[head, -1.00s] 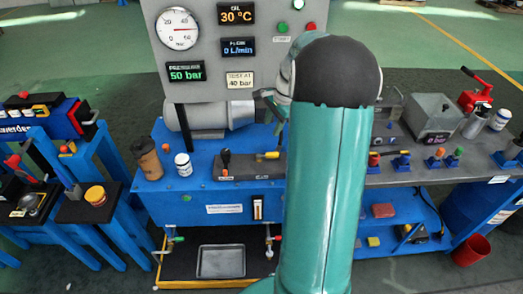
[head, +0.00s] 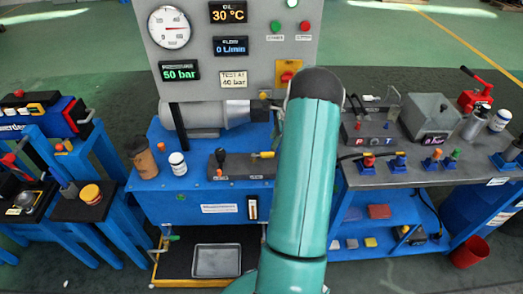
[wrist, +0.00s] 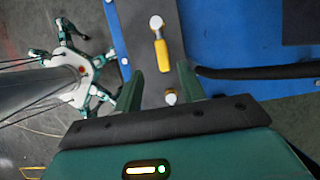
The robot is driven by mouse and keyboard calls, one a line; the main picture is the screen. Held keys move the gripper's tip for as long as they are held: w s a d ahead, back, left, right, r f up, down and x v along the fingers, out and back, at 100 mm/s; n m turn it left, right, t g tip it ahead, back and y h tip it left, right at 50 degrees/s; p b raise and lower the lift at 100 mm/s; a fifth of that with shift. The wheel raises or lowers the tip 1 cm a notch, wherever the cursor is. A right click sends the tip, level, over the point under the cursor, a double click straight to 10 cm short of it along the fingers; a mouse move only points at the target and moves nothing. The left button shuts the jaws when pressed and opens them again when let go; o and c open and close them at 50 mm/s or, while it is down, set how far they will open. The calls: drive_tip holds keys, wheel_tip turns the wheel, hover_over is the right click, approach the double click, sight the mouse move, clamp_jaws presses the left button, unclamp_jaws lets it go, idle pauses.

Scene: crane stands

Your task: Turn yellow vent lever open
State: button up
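The yellow vent lever (head: 264,154) lies on a dark block (head: 237,169) on the blue bench, left of my arm in the head view. In the wrist view the yellow lever (wrist: 161,54) has a round silver pivot at its upper end and a yellow handle pointing down the picture. My gripper (wrist: 160,76) is open, its two green fingers spread with the handle's lower end roughly between their tips in the picture. I cannot tell the height gap; no contact shows. My arm hides the gripper in the head view.
A black-knobbed lever (head: 220,157) stands left on the same block. A white jar (head: 178,163) and a brown cup (head: 142,158) stand farther left. The gauge panel (head: 205,77) rises behind. A black hose (wrist: 255,71) runs right of the fingers. A grey bench (head: 420,172) stands right.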

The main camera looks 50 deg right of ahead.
sight(266, 153)
drive_tip(key=shift+w+d+f, duration=0.15)
drive_tip(key=shift+w+f, duration=0.05)
drive_tip(key=shift+f, duration=0.15)
drive_tip(key=x, duration=0.7)
drive_tip(key=shift+f, duration=0.1)
clamp_jaws()
